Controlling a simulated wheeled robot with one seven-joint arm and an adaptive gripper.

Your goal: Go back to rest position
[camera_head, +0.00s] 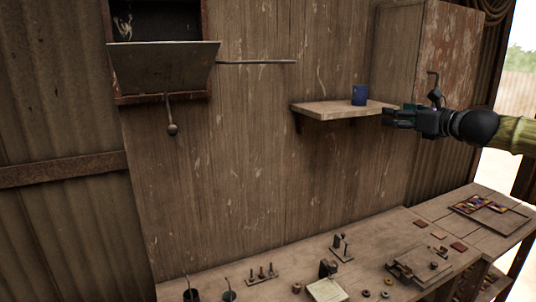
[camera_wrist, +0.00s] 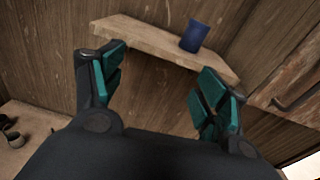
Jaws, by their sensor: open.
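My gripper (camera_head: 388,116) is raised at the right of the head view, at about the height of the wall shelf. In the wrist view my gripper (camera_wrist: 160,85) has its two teal-padded fingers spread wide apart, with nothing between them. A blue cup (camera_head: 359,95) stands upright on the shelf (camera_head: 325,109), to the left of my gripper in the head view. In the wrist view the blue cup (camera_wrist: 194,36) and the shelf (camera_wrist: 150,39) lie beyond the fingers. My gripper appears apart from the cup. The gripper overlaps the shelf's right end in the head view.
A long workbench (camera_head: 290,275) runs below with a tile press (camera_head: 418,264), a peg stand (camera_head: 262,275), small tiles and a tray (camera_head: 497,215) of coloured pieces. An open wall box (camera_head: 160,65) with a lowered flap hangs upper left. A wooden cabinet (camera_head: 440,60) stands behind my arm.

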